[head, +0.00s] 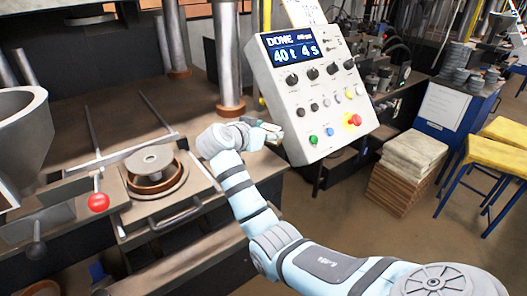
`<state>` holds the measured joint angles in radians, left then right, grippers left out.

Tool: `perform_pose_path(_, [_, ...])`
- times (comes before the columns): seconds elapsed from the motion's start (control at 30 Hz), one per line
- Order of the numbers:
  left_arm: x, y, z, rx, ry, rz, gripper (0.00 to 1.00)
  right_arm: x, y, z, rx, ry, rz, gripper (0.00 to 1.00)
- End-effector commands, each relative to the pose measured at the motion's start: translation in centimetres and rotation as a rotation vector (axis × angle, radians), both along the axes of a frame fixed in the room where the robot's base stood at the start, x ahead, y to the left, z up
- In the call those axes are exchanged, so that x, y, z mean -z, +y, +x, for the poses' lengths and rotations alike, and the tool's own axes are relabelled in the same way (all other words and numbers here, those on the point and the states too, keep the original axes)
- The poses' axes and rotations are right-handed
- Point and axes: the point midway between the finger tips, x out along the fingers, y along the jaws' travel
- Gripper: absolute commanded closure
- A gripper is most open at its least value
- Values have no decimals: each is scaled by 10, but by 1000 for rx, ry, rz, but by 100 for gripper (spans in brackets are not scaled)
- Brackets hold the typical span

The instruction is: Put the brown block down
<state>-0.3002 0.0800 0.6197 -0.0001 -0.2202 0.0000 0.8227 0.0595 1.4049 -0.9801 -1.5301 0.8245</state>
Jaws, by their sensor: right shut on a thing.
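My right gripper (270,129) is at the end of the pale blue arm that comes in from the lower right. It is beside the lower left edge of the control panel, over the right end of the press table. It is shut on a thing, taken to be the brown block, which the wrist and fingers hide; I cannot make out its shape. The gripper looks small and is partly turned away. Whether it touches the panel or table I cannot tell. My left gripper is not in view.
The tilted control box (305,85) with lit display and buttons stands close to the gripper. A round mould (153,168) sits left on the press table (120,115), near a red-knobbed lever (98,202). Steel columns (228,55) rise behind. Stacked boards (398,188) and yellow-topped stools (494,150) stand right.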

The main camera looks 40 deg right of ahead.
Motion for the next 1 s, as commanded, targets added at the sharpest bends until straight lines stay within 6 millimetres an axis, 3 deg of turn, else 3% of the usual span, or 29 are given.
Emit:
perform_pose_path(0.33, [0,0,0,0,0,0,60,60,0,0,-2,2,0,81])
perform_pose_path(0.67, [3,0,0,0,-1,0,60,66,0,0,-1,-2,1,81])
perform_pose_path(0.7, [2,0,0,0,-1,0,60,65,0,0,-2,-1,0,44])
perform_pose_path(0.8, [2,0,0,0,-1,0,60,65,0,0,-2,-1,0,29])
perform_pose_path(1.0, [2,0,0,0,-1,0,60,65,0,0,-2,-1,0,29])
